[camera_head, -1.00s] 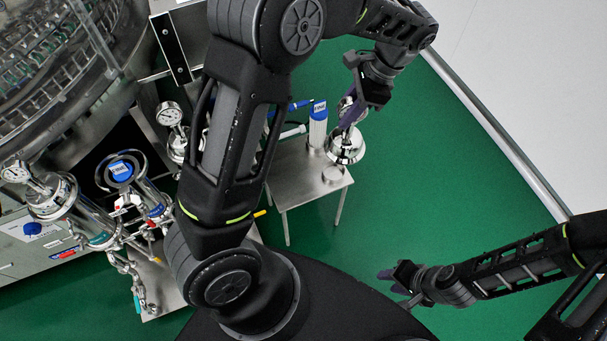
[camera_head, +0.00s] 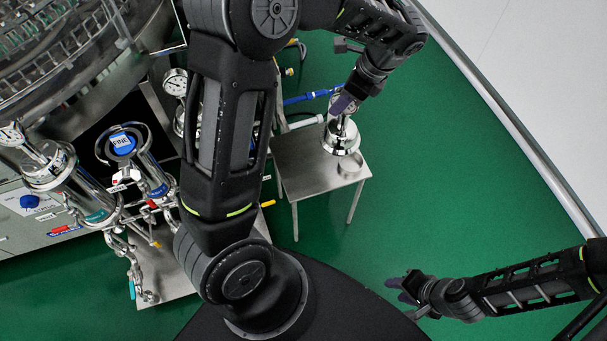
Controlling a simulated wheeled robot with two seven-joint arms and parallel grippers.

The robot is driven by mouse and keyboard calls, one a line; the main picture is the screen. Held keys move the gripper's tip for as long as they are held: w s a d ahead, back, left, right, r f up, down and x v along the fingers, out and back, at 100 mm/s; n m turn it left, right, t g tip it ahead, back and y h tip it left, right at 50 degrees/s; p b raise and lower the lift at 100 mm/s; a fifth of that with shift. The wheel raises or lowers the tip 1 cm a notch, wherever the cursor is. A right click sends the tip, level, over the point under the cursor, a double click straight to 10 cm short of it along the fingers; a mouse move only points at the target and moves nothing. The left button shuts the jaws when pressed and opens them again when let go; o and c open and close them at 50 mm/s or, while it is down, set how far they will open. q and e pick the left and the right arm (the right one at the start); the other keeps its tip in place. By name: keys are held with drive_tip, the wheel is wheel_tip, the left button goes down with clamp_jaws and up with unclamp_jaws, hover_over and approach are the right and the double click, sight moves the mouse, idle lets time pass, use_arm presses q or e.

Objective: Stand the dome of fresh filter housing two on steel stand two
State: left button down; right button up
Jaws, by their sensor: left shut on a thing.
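My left gripper (camera_head: 345,108) is shut on the upper part of a shiny steel dome (camera_head: 341,138) with a flared lower rim. The dome appears upright, over the back right part of a small steel table (camera_head: 310,178). I cannot tell whether its rim touches anything below. A low round steel piece (camera_head: 350,166) sits just in front of the dome on the table and may be a stand; its number is not readable. My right gripper (camera_head: 397,290) is empty, low at the right, its fingers apart.
A steel filter housing (camera_head: 80,190) and one labelled "FINE" (camera_head: 124,145) stand at the left with pipes and valves. A pressure gauge (camera_head: 176,82) is near my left arm. Green floor (camera_head: 420,190) is clear at right.

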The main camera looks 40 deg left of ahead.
use_arm(q)
drive_tip(key=a+f+m+t+b, duration=0.3)
drive_tip(key=a+f+m+b, duration=0.6)
drive_tip(key=b, duration=0.5)
wheel_tip(320, 180, down, 4)
drive_tip(key=shift+s+a+r+h, duration=0.15)
drive_tip(key=shift+a+h, duration=0.15)
drive_tip(key=shift+a, duration=0.65)
drive_tip(key=shift+f+b, duration=0.9)
drive_tip(key=shift+f, duration=1.7)
drive_tip(key=shift+f+b, duration=0.95)
drive_tip(key=shift+f, duration=1.65)
